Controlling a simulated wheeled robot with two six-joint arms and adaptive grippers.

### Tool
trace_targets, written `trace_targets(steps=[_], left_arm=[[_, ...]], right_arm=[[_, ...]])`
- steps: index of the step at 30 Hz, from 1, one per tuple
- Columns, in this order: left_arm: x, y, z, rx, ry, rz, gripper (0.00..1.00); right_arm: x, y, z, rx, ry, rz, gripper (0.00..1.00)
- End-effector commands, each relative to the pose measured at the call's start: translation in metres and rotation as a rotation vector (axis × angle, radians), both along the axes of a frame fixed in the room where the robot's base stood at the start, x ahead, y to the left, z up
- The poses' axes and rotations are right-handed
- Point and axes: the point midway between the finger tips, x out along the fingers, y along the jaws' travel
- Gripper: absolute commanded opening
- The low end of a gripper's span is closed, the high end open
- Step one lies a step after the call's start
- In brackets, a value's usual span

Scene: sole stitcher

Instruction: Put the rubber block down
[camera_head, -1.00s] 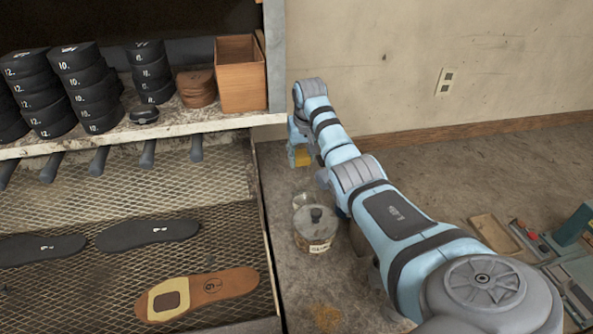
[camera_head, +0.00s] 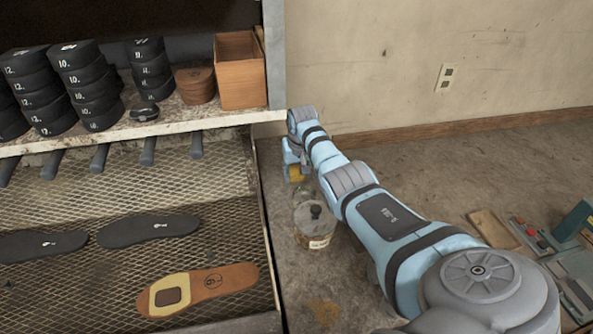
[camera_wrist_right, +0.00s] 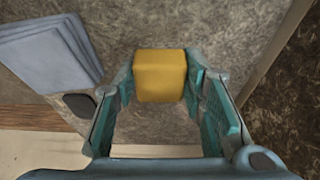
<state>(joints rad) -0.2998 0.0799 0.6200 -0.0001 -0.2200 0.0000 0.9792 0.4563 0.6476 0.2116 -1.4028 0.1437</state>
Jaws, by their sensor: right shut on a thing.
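The rubber block is a yellow block (camera_wrist_right: 160,75) between the fingertips of my right gripper (camera_wrist_right: 158,82) in the right wrist view, with a finger on each side. In the head view the block (camera_head: 297,173) is a small yellow patch at the end of my right arm, partly hidden by the arm. My right gripper is shut on it over the grey-brown worktop (camera_head: 325,285), near the right side of the rack. I cannot tell whether the block touches the surface. My left gripper is not in view.
A lidded glass jar (camera_head: 314,228) stands close in front of the right gripper. The mesh rack (camera_head: 215,240) with soles is to the left, under a shelf with a wooden box (camera_head: 240,70). Folded blue-grey cloth (camera_wrist_right: 45,55) lies near the block in the wrist view.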

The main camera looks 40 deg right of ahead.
Motion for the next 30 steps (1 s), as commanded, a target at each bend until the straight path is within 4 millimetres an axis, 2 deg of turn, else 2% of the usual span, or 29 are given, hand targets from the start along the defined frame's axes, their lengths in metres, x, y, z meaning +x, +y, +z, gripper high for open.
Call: trace_targets(steps=[7,8,11,26,28,30], left_arm=[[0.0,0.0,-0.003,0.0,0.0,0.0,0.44],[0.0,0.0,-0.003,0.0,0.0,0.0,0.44],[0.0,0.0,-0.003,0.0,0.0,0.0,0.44],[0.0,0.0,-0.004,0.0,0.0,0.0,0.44],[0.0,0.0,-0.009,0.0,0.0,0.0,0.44],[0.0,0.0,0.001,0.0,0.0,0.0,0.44]], right_arm=[[-0.002,0.001,-0.008,0.002,0.007,-0.001,0.07],[-0.002,0.001,-0.008,0.002,0.008,0.0,0.42],[-0.003,0.001,-0.009,0.003,0.01,0.0,0.58],[-0.001,0.0,-0.006,0.002,0.005,0.0,0.58],[-0.001,0.0,0.0,-0.001,0.001,0.001,0.58],[-0.004,0.001,0.017,-0.002,0.003,-0.001,0.58]])
